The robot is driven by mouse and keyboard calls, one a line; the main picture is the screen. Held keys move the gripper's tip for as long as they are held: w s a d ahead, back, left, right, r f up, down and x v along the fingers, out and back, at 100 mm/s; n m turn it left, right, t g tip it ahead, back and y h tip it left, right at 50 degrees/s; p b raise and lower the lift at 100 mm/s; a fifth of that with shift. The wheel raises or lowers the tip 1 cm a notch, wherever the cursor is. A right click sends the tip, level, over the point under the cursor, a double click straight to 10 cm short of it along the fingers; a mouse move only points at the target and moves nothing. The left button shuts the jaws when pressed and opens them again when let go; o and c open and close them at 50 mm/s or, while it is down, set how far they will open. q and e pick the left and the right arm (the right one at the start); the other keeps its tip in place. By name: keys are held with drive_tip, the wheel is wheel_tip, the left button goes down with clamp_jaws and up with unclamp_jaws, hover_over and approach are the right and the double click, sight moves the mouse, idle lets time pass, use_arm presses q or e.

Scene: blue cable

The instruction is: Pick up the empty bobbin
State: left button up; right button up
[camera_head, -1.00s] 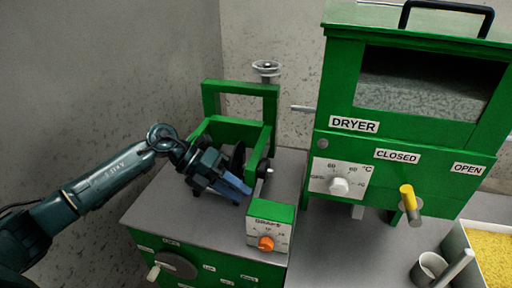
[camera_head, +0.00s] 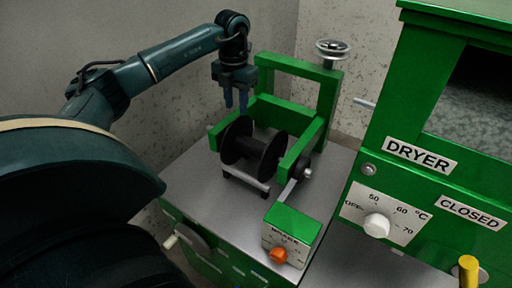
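The empty bobbin (camera_head: 262,151) is a black spool with round flanges and no cable on its core. It sits level in the green frame (camera_head: 318,136) on top of the green machine, between the frame's side arms. My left gripper (camera_head: 236,106) is above and behind the bobbin's left flange, its blue fingers pointing down. A narrow gap shows between the fingers, nothing is between them, and they look apart from the bobbin. My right gripper is out of view.
A green control box with an orange knob (camera_head: 278,255) stands in front of the bobbin. The green dryer (camera_head: 400,120) rises close on the right. Grey tabletop (camera_head: 205,182) is bare left of the bobbin.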

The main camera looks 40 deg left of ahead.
sight(236, 120)
use_arm(q)
drive_tip(key=f, duration=0.3)
drive_tip(key=f+p, duration=0.1)
drive_tip(key=f, duration=0.2)
drive_tip(key=shift+s+a+f, duration=0.1)
drive_tip(key=shift+s+f, duration=0.1)
clamp_jaws()
drive_tip(key=shift+w+r, duration=0.1)
idle(1.2)
